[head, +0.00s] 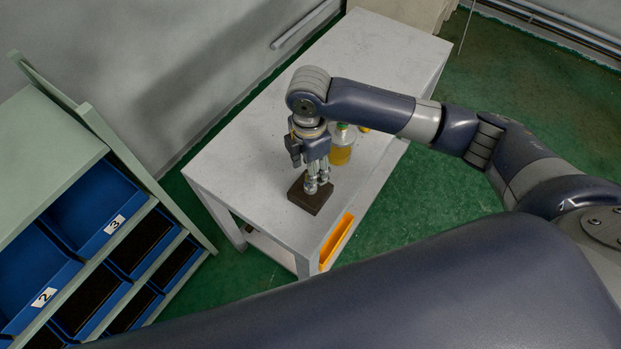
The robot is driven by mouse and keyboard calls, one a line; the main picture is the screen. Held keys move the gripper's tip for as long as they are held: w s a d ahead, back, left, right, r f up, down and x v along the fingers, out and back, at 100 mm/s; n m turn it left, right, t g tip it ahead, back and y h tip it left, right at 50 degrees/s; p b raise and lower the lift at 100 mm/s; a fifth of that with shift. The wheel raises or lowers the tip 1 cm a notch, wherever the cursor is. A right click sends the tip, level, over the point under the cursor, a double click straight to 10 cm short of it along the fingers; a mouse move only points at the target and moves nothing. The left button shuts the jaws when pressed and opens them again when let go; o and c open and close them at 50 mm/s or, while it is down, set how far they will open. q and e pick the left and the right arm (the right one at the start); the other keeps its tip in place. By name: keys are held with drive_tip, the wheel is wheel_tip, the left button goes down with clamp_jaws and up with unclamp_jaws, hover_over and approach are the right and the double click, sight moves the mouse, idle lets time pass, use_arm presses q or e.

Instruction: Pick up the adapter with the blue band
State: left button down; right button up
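My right gripper (317,183) comes in from the right and points down over a dark brown block (306,197) on the white table. Its metallic fingertips are low, at or just above the top of the block. The fingers are too small and too much overlapped to tell whether they are open or shut, or whether something is between them. I cannot make out an adapter with a blue band; the gripper may hide it. My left gripper is not in view.
A bottle with yellow liquid (341,153) stands close behind the gripper. A shelf rack (87,118) with blue bins (85,204) stands left. The table's left and far parts are clear.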

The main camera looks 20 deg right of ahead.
wheel_tip(320, 180, down, 4)
drive_tip(key=shift+d+f+p, duration=0.1)
drive_tip(key=shift+f+p, duration=0.15)
drive_tip(key=shift+p, duration=0.15)
drive_tip(key=shift+c, duration=0.6)
clamp_jaws()
drive_tip(key=shift+r, duration=0.15)
